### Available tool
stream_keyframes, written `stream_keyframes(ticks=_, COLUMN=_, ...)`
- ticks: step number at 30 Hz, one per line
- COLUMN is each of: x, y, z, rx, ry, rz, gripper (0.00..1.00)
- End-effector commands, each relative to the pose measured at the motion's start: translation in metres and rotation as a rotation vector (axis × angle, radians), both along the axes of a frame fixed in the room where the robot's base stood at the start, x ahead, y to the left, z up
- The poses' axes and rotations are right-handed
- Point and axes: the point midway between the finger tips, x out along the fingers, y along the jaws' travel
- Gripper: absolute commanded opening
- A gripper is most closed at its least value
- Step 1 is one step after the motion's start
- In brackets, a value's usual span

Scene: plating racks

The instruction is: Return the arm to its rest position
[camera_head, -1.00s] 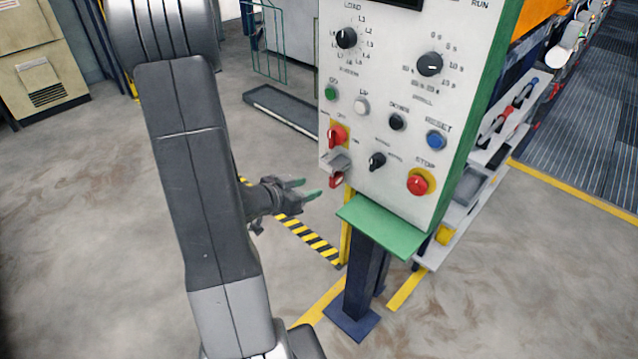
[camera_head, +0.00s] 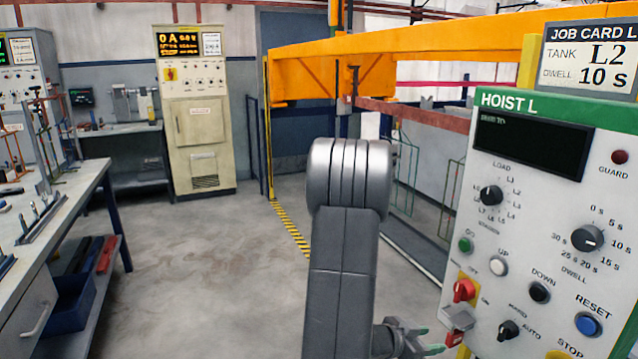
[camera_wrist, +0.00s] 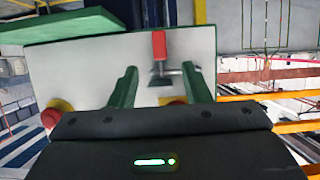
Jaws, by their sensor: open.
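My arm rises in the middle of the head view, upright and bent over at its top. My gripper (camera_head: 430,340) shows at the bottom edge of that view, left of the hoist panel (camera_head: 545,225), with its green fingers apart and nothing between them. The red rotary switch (camera_head: 463,290) on the panel is just up and right of the fingers. A grey bracket with a red tag (camera_head: 455,339) sits below the switch, close to the fingertips. In the wrist view my gripper (camera_wrist: 160,75) is open, facing the panel (camera_wrist: 85,65); a red handle (camera_wrist: 159,45) shows between the fingers.
A workbench (camera_head: 60,205) with tools and a blue bin (camera_head: 72,305) stands at left. A beige cabinet (camera_head: 197,130) is at the back. An orange beam (camera_head: 420,42) crosses above a tank area at right. The floor (camera_head: 210,270) left of my arm is clear.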

Motion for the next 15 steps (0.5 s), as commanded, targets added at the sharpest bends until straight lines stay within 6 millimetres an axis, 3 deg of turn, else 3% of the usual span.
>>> stream_keyframes(ticks=9, x=0.021, y=-0.054, z=-0.025, rx=0.001, ry=0.001, rz=-0.003, gripper=0.43)
stream_keyframes(ticks=15, x=0.031, y=-0.076, z=-0.034, rx=0.001, ry=0.0, rz=-0.001, gripper=0.43)
